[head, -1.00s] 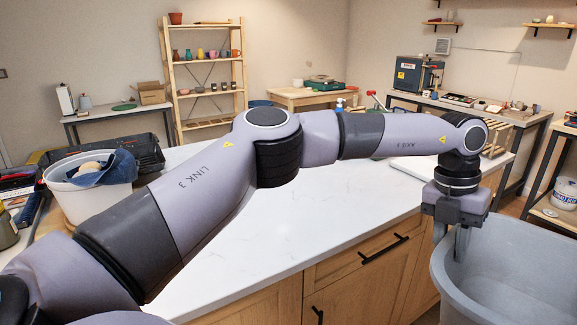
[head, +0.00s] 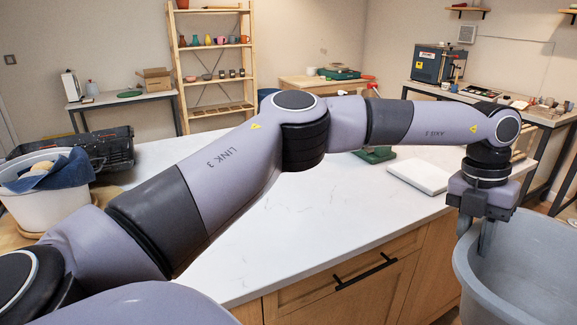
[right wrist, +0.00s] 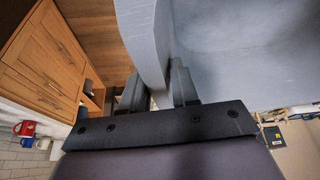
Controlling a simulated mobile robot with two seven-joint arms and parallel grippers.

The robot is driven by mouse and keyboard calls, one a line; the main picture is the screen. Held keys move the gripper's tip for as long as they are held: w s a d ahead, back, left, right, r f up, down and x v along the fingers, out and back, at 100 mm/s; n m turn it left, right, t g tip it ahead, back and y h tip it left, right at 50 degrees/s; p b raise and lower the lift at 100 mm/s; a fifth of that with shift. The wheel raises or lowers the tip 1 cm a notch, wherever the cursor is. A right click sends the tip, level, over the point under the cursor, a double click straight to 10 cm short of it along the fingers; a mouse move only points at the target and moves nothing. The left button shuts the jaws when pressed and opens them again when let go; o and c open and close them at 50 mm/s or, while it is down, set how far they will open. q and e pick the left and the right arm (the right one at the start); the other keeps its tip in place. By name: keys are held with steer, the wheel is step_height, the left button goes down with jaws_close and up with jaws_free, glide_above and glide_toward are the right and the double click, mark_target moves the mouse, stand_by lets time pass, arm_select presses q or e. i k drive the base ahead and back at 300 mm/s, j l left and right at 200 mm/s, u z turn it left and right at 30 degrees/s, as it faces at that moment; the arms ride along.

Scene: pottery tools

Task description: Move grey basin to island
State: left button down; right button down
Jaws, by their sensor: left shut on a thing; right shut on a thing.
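The grey basin (head: 520,275) is at the lower right of the head view, beside the island's wooden front and with its rim a little below the countertop. The right wrist view shows my right gripper (right wrist: 158,95) shut on the wall of the grey basin (right wrist: 235,50). My right gripper is out of the head view. The island (head: 280,235) has a white marbled top and wooden drawers. My left arm reaches across above it.
A white tub (head: 35,205) with a blue cloth and a black crate (head: 105,150) stand on the island's left end. A white flat board (head: 420,175) and a green item (head: 375,155) lie toward its far right. The middle of the top is clear.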

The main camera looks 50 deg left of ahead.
mark_target(294, 207)
steer(key=i, duration=1.25)
steer(key=i+u, duration=0.1)
steer(key=u, duration=2.5)
